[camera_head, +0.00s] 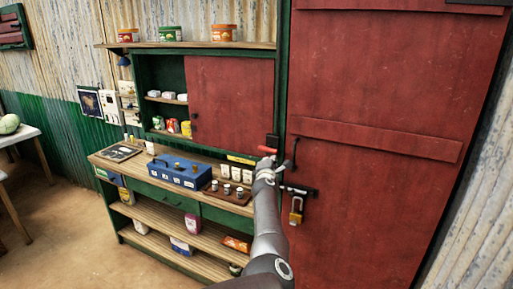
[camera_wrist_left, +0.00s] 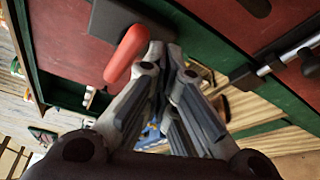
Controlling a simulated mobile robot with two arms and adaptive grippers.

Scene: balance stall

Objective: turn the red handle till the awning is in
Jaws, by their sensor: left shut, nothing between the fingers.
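The red handle (camera_head: 267,149) shows as a small red grip at the edge of the green post, left of the big red door. In the left wrist view the red handle (camera_wrist_left: 127,52) is a rounded lever on a dark grey block (camera_wrist_left: 108,20). My left gripper (camera_head: 266,162) is at the handle in the head view. In the wrist view its fingertips (camera_wrist_left: 165,58) are closed together just right of the handle, with nothing between them. I cannot tell whether they touch it. The awning is not in view, nor is my right gripper.
A green workbench (camera_head: 160,193) holds a blue toolbox (camera_head: 180,172) and several small white items. The big red door (camera_head: 375,130) has a black latch and a padlock (camera_head: 296,210) close right of my arm. Open floor lies at left.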

